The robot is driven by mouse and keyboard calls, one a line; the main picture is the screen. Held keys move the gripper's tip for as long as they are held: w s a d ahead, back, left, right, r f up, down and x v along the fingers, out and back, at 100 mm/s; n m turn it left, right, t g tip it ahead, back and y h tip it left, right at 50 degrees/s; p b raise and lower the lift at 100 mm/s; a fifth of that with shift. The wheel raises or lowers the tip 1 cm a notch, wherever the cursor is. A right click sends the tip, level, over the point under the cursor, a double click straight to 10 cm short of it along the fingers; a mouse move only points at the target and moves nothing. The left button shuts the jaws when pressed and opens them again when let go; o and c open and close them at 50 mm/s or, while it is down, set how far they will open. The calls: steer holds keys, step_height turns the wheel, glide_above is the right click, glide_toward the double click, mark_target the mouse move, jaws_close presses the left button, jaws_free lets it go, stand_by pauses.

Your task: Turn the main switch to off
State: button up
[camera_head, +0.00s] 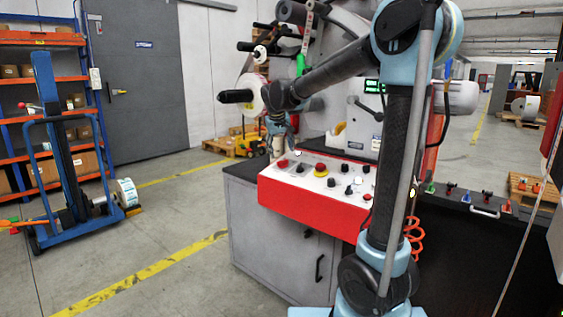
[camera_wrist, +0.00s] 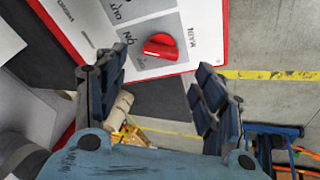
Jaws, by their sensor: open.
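The main switch is a red knob (camera_wrist: 160,46) on a light label plate near the corner of the white control panel (camera_wrist: 155,18) in the wrist view. Upside-down lettering surrounds it; its exact pointing is hard to read. In the head view a red knob (camera_head: 283,163) sits at the panel's left end, on the red-fronted console (camera_head: 310,205). My gripper (camera_wrist: 146,80) is open and empty, its fingers apart either side of the knob in the wrist picture. In the head view my gripper (camera_head: 281,138) hangs above the panel's back left corner, apart from the knob.
Other knobs and a red button on a yellow base (camera_head: 320,170) stand on the panel to the right. The rewinder's roll and spindle (camera_head: 235,96) are behind my gripper. A blue lift trolley (camera_head: 65,170) stands far left.

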mark_target(282, 161)
steer(key=x, duration=0.6)
steer(key=shift+f, duration=0.2)
steer(key=shift+c, duration=0.3)
steer(key=c, duration=1)
